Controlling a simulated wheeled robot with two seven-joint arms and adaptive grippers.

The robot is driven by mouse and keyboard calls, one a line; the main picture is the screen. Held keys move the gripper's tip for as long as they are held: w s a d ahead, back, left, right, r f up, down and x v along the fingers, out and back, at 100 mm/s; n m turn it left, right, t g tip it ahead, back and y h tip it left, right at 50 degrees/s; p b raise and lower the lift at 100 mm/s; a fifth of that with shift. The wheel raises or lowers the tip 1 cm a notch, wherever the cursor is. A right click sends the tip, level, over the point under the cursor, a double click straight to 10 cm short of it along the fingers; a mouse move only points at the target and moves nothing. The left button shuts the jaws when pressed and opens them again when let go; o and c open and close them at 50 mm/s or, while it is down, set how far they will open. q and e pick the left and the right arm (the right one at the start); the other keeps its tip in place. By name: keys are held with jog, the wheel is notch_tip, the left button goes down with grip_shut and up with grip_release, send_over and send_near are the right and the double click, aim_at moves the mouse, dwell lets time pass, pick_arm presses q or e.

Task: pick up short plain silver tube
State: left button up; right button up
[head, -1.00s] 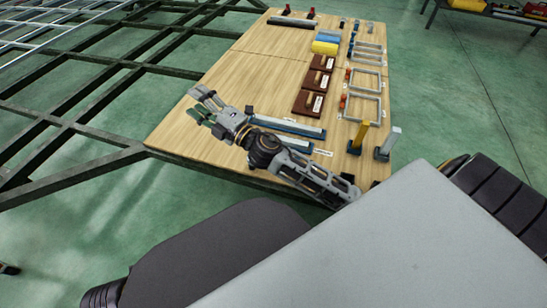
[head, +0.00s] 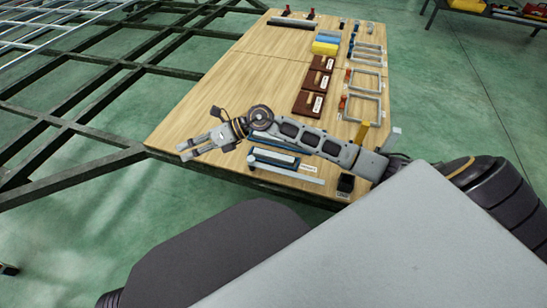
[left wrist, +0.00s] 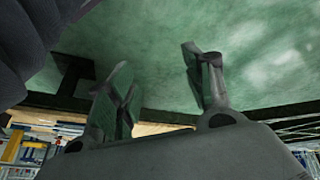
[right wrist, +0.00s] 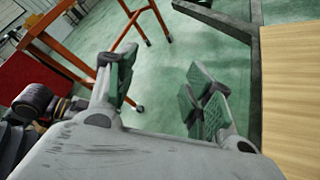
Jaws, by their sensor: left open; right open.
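A plain silver tube (head: 287,172) lies along the near edge of the wooden table in the head view, below and right of my right gripper. Whether it is the short one is unclear. Another grey tube (head: 292,23) lies at the far end. My right gripper (head: 184,151) is open and empty over the table's near left part, apart from the tubes. Its spread fingers also show in the right wrist view (right wrist: 160,66). My left gripper (left wrist: 157,62) is open and empty in the left wrist view, with green floor behind its fingers. It is outside the head view.
Brown blocks (head: 308,103), yellow and blue pieces (head: 325,47) and grey frames (head: 365,80) stand farther back. A dark chassis frame (head: 80,127) borders the table's left. The table's (head: 205,98) left middle is clear.

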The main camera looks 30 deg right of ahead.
aim_at(275, 155)
jog(key=w+d+f+n+g+h, duration=0.1)
jog(key=d+f+h, duration=0.3)
jog(key=d, duration=0.2)
jog(key=d+f+n+g+h, duration=0.2)
jog(key=d+f+h, duration=0.1)
jog(key=d+f, duration=0.3)
pick_arm(q)
jog(key=shift+s+d+f+h, duration=0.2)
jog(key=shift+d+f+h, duration=0.2)
jog(key=shift+d+f, duration=0.65)
pick_arm(e)
jog(key=d+g+h, duration=0.1)
jog(key=d+h, duration=0.5)
jog(key=d, duration=1.1)
jog(key=shift+d+r+h, duration=0.3)
jog(key=shift+r, duration=0.15)
jog(key=shift+w+f, duration=0.1)
